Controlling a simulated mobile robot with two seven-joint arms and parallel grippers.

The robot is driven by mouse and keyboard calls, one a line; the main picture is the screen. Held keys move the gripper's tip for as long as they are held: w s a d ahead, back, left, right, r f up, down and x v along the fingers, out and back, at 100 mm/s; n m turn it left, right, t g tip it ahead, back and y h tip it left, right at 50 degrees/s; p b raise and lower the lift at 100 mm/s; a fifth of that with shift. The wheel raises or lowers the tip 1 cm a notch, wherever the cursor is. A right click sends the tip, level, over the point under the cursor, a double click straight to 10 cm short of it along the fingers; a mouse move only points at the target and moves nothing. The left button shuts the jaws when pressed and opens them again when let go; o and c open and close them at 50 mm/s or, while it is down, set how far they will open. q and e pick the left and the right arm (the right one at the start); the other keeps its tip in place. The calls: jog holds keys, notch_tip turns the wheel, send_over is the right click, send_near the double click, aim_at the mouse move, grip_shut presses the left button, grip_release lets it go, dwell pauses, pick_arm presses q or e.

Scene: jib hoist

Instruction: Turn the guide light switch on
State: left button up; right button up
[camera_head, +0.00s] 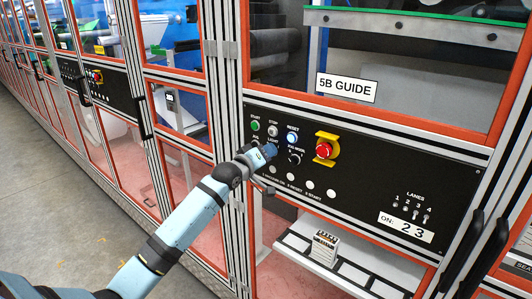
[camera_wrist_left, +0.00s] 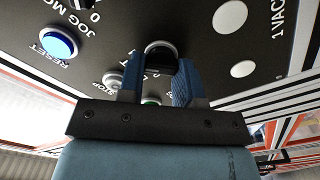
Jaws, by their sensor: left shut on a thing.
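The guide light switch is a black knob in a metal ring (camera_wrist_left: 160,56), seen in the left wrist view between my blue fingers. In the head view it is hidden behind my left gripper (camera_head: 267,151), just below the LIGHT label on the black control panel (camera_head: 350,190). My left gripper (camera_wrist_left: 160,85) is shut on this knob, with one finger on each side. Which way the knob points is hard to tell. My right gripper is in neither view.
Close by are a green start button (camera_head: 255,126), a stop button (camera_head: 273,130), a blue reset button (camera_head: 292,138) and a jog mode knob (camera_head: 295,157). A red emergency stop (camera_head: 324,150) with a yellow surround sits to the right. Lane toggles (camera_head: 411,206) are farther right.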

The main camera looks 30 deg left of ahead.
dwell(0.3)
pick_arm(q)
jog(key=o, duration=0.9)
jog(key=s, duration=0.4)
jog(key=s+b, duration=0.1)
jog(key=s, duration=0.4)
jog(key=s+a+b, duration=0.1)
jog(key=s, duration=0.3)
jog(key=shift+s, duration=0.4)
